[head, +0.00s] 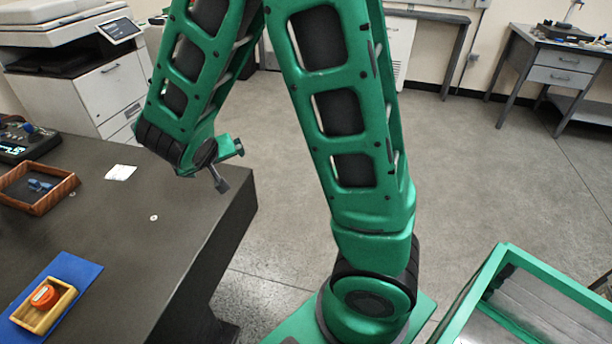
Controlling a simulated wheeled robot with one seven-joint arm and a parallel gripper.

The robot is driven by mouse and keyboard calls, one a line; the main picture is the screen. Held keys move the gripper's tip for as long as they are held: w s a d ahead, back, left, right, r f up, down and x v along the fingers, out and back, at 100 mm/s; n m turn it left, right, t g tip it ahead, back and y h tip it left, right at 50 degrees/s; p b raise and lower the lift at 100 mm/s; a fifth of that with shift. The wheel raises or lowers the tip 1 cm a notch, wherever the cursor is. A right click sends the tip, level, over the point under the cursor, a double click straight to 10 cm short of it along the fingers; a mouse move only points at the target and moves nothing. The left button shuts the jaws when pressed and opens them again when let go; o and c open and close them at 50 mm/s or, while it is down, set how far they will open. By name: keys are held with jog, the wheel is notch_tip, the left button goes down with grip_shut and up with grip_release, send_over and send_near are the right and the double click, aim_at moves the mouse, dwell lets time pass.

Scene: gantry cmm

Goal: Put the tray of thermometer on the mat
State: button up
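A blue mat (84,270) lies on the dark table at the lower left. A light wooden tray (65,307) with a round orange thing (45,295) in it sits on this mat. A reddish-brown wooden tray (62,190) with small blue pieces (38,186) in it sits farther back, at the left edge and off the mat. I cannot tell which tray's contents are the thermometer. My gripper (229,167) is over the table's right part, apart from both trays. It holds nothing that I can see, and its opening is unclear from this side.
The dark table (150,250) has free room in its middle, with a white paper (121,172) and a small white disc (154,218). A device with a lit display (15,145) stands at the far left. A green-framed metal bin (490,272) stands at the lower right.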

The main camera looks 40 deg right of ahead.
jog(key=s+d+r+m+g, duration=0.2)
jog(key=s+d+g, duration=0.1)
jog(key=s+d, duration=0.4)
jog(key=s+d+r+m+g, duration=0.1)
jog(key=s+d+r+g, duration=0.1)
jog(key=s+d, duration=0.55)
jog(key=s+r+g+y, duration=0.1)
jog(key=s+y, duration=0.1)
jog(key=s, duration=0.7)
jog(key=s+a+r+g+y, duration=0.1)
jog(key=s+r+y, duration=0.1)
jog(key=s, duration=0.7)
jog(key=shift+a+r+g+y, duration=0.15)
jog(key=shift+g+y, duration=0.15)
jog(key=shift+y, duration=0.1)
jog(key=shift+w+f, duration=0.25)
jog(key=shift+w, duration=0.45)
